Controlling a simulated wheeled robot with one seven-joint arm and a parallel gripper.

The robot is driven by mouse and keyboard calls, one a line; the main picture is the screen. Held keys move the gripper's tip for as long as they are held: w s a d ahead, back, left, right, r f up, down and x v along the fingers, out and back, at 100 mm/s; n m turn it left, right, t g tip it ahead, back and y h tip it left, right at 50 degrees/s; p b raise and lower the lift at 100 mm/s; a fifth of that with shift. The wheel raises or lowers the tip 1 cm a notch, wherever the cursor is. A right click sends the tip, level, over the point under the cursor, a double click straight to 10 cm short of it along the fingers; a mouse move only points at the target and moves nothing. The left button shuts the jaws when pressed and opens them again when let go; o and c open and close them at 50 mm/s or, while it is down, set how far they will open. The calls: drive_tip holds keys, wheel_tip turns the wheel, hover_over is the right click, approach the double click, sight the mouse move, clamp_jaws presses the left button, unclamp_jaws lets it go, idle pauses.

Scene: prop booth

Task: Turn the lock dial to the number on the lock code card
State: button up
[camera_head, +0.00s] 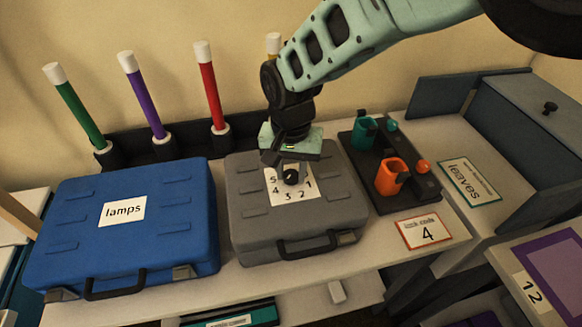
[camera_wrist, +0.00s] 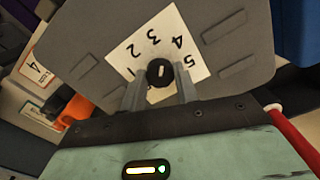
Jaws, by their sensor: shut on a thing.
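The grey case (camera_head: 245,215) lies flat on the table, with a white number plate (camera_head: 301,192) on its lid. The plate carries the numbers 1 to 5 in an arc around a black lock dial (camera_head: 291,177). The lock code card (camera_head: 408,229), white with an orange edge, reads 4. My gripper (camera_wrist: 160,90) comes down from above, its two grey fingers shut on the dial (camera_wrist: 160,72). A short pale mark shows on the dial's top, but I cannot tell exactly which number it points to. The card also shows in the wrist view (camera_wrist: 35,72).
A blue case (camera_head: 75,225) labelled "lamps" stands to the left. Green, purple and red sticks stand in holders behind. A dark tray (camera_head: 415,200) with teal and orange cups (camera_head: 389,178) is right of the grey case. A grey box (camera_head: 530,110) stands farther right.

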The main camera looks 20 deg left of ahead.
sight(292, 174)
drive_tip(key=shift+r+m+p, duration=0.1)
drive_tip(key=shift+m+p, duration=0.25)
drive_tip(key=shift+m, duration=1.85)
drive_tip(key=o, duration=1)
drive_tip(key=shift+c, duration=0.2)
wheel_tip(292, 174, up, 17)
drive_tip(key=b, duration=0.2)
drive_tip(key=shift+r, duration=0.15)
